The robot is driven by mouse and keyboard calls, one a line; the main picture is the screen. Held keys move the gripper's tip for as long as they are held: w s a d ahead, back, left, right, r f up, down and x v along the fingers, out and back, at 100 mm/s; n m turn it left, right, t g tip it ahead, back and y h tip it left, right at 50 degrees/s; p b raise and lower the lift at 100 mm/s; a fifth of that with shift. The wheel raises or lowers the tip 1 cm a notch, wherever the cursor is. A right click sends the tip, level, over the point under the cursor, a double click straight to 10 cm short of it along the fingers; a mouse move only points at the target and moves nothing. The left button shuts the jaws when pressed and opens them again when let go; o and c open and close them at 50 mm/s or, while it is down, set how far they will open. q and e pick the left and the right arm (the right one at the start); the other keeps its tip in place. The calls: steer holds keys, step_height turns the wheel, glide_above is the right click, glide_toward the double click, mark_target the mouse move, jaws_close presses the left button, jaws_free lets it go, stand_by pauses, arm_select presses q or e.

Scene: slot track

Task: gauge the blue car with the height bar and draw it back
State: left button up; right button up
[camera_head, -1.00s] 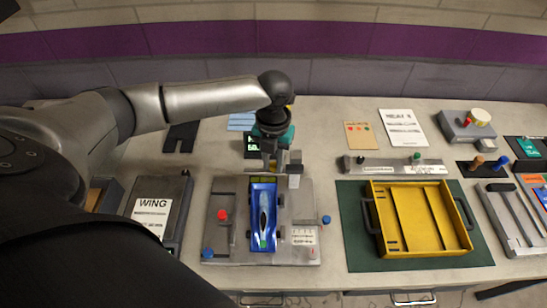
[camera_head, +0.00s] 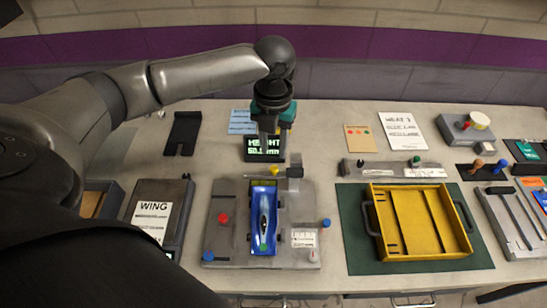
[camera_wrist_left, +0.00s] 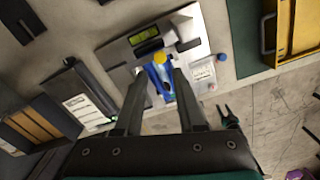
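The blue car (camera_head: 264,222) sits on the grey gauge plate (camera_head: 226,244), its length running toward the back. It also shows between my fingers in the left wrist view (camera_wrist_left: 158,76). The height bar, with a yellow knob (camera_head: 275,170) and a grey post (camera_head: 295,168) beside it, crosses the car's far end; I cannot tell if it touches. A display (camera_head: 264,150) behind has lit green text headed HEIGHT. My left gripper (camera_head: 268,132) is above and behind the bar, fingers apart and empty. A small dark pronged shape (camera_wrist_left: 227,114), seemingly my right gripper, shows in the wrist view.
A yellow tray (camera_head: 380,245) on a green mat (camera_head: 358,258) stands to the right. A box labelled WING (camera_head: 152,212) stands to the left. Open table lies behind the WING box.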

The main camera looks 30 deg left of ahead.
arm_select(q)
step_height(320, 180, up, 9)
steer(key=shift+s+f, duration=0.1)
steer(key=shift+f, duration=0.1)
stand_by(0.6)
